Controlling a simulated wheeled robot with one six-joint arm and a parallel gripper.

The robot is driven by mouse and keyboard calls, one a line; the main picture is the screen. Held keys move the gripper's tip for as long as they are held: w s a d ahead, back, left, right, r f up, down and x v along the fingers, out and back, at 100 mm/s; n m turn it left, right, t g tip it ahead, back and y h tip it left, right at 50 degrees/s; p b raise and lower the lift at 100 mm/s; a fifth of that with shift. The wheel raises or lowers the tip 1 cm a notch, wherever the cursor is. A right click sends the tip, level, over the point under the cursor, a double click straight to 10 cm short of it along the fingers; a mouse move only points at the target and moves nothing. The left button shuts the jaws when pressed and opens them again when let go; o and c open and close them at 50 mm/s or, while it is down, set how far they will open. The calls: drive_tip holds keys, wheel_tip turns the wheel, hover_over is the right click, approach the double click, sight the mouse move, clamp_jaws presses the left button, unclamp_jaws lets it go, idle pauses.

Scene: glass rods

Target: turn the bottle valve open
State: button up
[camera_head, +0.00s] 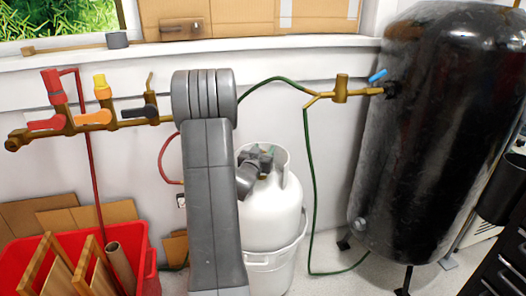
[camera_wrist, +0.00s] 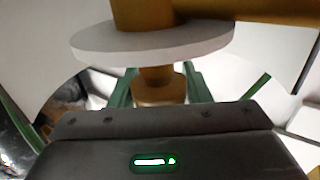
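The white gas bottle (camera_head: 272,212) stands in a white bucket (camera_head: 272,262), partly behind my grey arm. My gripper (camera_head: 262,160) is at the top of the bottle, inside its collar, and hides most of the valve in the head view. In the wrist view a pale round disc (camera_wrist: 150,42) sits across a brass fitting (camera_wrist: 160,78). The green fingers of my gripper (camera_wrist: 158,88) stand apart on either side of the lower brass part. The disc covers their far ends. I cannot tell whether they touch the brass.
A black tank (camera_head: 430,140) stands at the right with a blue-handled valve (camera_head: 377,75). A green hose (camera_head: 309,190) hangs beside the bottle. A brass manifold (camera_head: 90,120) with coloured handles is on the left wall, above a red crate (camera_head: 145,245).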

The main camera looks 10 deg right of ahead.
drive_tip(key=c, duration=0.4)
